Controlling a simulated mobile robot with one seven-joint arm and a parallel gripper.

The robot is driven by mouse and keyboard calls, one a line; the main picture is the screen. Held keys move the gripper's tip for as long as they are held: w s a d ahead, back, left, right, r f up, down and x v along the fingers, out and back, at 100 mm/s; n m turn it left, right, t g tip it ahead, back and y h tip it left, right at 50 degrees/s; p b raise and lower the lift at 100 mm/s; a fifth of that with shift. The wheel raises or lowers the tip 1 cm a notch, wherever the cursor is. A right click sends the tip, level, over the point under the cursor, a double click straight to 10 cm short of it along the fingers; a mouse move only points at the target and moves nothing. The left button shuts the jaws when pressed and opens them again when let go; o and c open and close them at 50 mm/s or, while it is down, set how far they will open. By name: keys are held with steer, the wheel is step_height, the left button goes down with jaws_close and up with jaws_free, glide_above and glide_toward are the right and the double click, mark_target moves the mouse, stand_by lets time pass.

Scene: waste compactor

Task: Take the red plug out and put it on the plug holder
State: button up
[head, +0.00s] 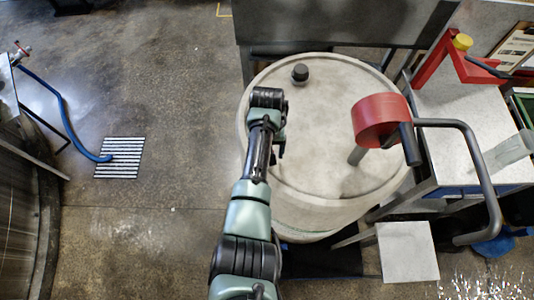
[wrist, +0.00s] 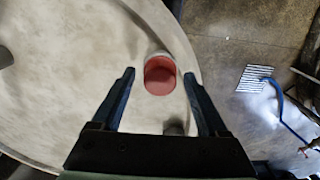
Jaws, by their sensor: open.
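In the wrist view, the red plug (wrist: 160,75) has a round red top inside a pale collar, near the edge of the round pale lid (wrist: 70,60). My gripper (wrist: 159,73) is open, with one finger on each side of the plug in the picture. I see no contact, and the height gap is unclear. In the head view my arm hides the plug, and little of my gripper shows. The lid's rim (head: 243,120) shows there. A red stand with a yellow knob (head: 462,42) is at the upper right; I cannot tell whether it is the plug holder.
A black knob (head: 300,73) stands on the lid's far part. A large red cylinder (head: 381,118) on a post rises over the lid's right side, with a bent grey bar (head: 470,140) beside it. A grey bench (head: 450,110) stands right. The floor left is mostly clear.

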steer(key=m, duration=0.8)
steer(key=shift+m, duration=0.3)
steer(key=m, duration=0.9)
